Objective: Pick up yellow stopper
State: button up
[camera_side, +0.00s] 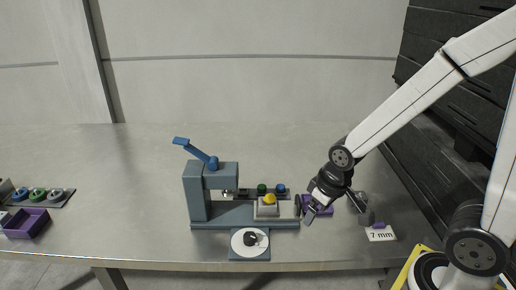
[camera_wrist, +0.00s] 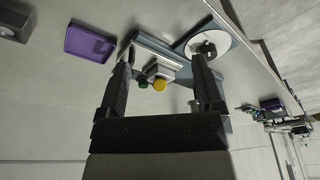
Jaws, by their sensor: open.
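The yellow stopper (camera_side: 270,198) sits on a pale block on the blue-grey press fixture in the side view. In the wrist view the yellow stopper (camera_wrist: 159,86) appears between the two fingers, beside a green knob (camera_wrist: 143,83). My gripper (camera_side: 338,214) is open, its fingers spread wide, to the right of the stopper and apart from it. In the wrist view my gripper (camera_wrist: 164,56) shows nothing held between its fingers.
The press (camera_side: 198,195) with a blue lever (camera_side: 197,152) stands left of the stopper. Green (camera_side: 262,188) and blue (camera_side: 281,188) knobs stand close behind it. A white disc (camera_side: 238,242) lies in front. A purple tray (camera_wrist: 90,43) is near my gripper. The table's left middle is clear.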

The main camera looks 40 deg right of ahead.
jog(key=m+t, duration=0.2)
send_near(271, 196)
notch_tip(271, 196, down, 2)
jog(key=w+a, duration=0.1)
jog(key=shift+w+f+h, duration=0.2)
jog(key=shift+w+f, duration=0.05)
jog(key=shift+f, duration=0.35)
jog(key=shift+w+f+h, duration=0.2)
jog(key=shift+w+f, duration=0.05)
jog(key=shift+f, duration=0.35)
jog(key=shift+d+f, duration=0.1)
jog(key=shift+x, duration=2.55)
jog(key=shift+d, duration=0.2)
grip_shut()
